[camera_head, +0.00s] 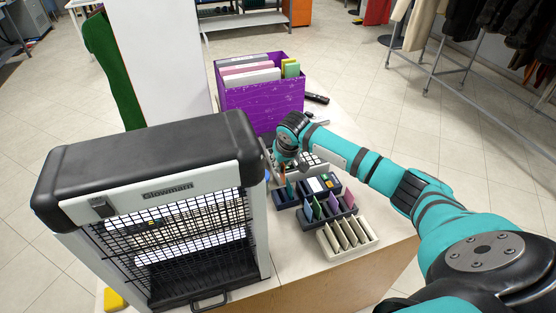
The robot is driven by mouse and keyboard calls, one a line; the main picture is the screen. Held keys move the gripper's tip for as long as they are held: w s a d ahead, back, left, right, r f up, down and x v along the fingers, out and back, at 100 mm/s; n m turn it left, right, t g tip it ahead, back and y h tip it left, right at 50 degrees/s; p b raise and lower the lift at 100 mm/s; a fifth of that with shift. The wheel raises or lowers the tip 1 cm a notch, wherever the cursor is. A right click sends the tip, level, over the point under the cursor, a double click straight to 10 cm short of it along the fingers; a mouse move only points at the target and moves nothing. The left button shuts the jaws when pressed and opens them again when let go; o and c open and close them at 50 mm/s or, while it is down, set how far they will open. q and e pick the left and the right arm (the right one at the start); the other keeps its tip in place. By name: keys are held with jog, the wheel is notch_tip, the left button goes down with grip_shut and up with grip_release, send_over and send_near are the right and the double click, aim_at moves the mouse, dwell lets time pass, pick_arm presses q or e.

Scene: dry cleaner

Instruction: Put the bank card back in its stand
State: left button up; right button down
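My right arm reaches in from the right over the counter, and its gripper (284,167) points down behind the card stands. Its fingers are small and mostly hidden by the wrist, so I cannot tell whether they hold anything. A teal card (290,188) stands upright just below the gripper, at a small dark blue stand (284,200). Another dark stand (345,211) holds several coloured cards. A cream slotted stand (364,238) sits nearest the counter's front. I cannot tell which card is the bank card. My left gripper is out of view.
A purple box (262,104) of folders stands behind. A dark handheld object (317,98) lies beside it. Clothes racks (460,75) stand at the right. The counter's front right is clear.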

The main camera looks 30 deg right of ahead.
aim_at(282, 179)
notch_tip(282, 179, down, 3)
jog(key=shift+w+r+b, duration=0.1)
jog(key=shift+r+b, duration=0.1)
jog(key=shift+b, duration=1)
notch_tip(282, 179, down, 5)
jog(key=b, duration=0.6)
jog(key=shift+r, duration=0.1)
jog(key=shift+p, duration=0.3)
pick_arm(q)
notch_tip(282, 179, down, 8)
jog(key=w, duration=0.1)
pick_arm(e)
jog(key=shift+f, duration=0.5)
pick_arm(q)
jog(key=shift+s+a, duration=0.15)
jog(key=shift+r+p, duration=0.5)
jog(key=shift+p, duration=0.1)
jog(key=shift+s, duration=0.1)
pick_arm(e)
jog(key=shift+f, duration=0.25)
jog(key=shift+f, duration=0.35)
